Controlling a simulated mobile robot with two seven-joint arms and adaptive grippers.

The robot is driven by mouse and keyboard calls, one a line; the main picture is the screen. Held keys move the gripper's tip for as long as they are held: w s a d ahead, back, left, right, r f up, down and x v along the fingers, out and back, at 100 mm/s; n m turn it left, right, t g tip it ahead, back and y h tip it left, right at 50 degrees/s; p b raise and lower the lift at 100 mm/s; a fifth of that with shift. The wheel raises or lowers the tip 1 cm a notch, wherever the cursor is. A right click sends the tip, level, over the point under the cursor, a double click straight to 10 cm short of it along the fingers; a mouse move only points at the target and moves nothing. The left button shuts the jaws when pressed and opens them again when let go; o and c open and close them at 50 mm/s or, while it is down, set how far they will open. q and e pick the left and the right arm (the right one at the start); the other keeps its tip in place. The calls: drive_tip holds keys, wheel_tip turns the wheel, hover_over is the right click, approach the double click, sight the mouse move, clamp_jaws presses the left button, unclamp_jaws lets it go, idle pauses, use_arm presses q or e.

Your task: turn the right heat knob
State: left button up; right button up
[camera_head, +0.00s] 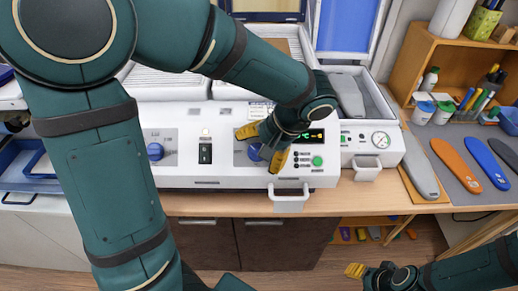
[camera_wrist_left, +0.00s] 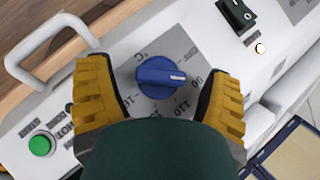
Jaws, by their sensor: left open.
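The right heat knob (camera_head: 254,151) is a blue round knob on the white machine's front panel, partly hidden by my left gripper in the head view. In the left wrist view the knob (camera_wrist_left: 160,77) shows whole, with a white pointer line toward the picture's right, on a grey dial with printed numbers. My left gripper (camera_head: 262,147) is open over it; its yellow fingers (camera_wrist_left: 160,98) stand on either side of the knob, with gaps visible. My right gripper (camera_head: 357,270) is at the lower right, away from the panel; only one yellow fingertip shows clearly.
A left blue knob (camera_head: 156,151), a black rocker switch (camera_head: 205,153), a display (camera_head: 311,136) and a green button (camera_head: 317,160) are on the same panel. A white handle (camera_head: 290,197) sticks out below. A pressure gauge (camera_head: 381,140) and coloured insoles (camera_head: 456,163) are to the right.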

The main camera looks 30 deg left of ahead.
use_arm(q)
drive_tip(key=v, duration=1.2)
idle(0.4)
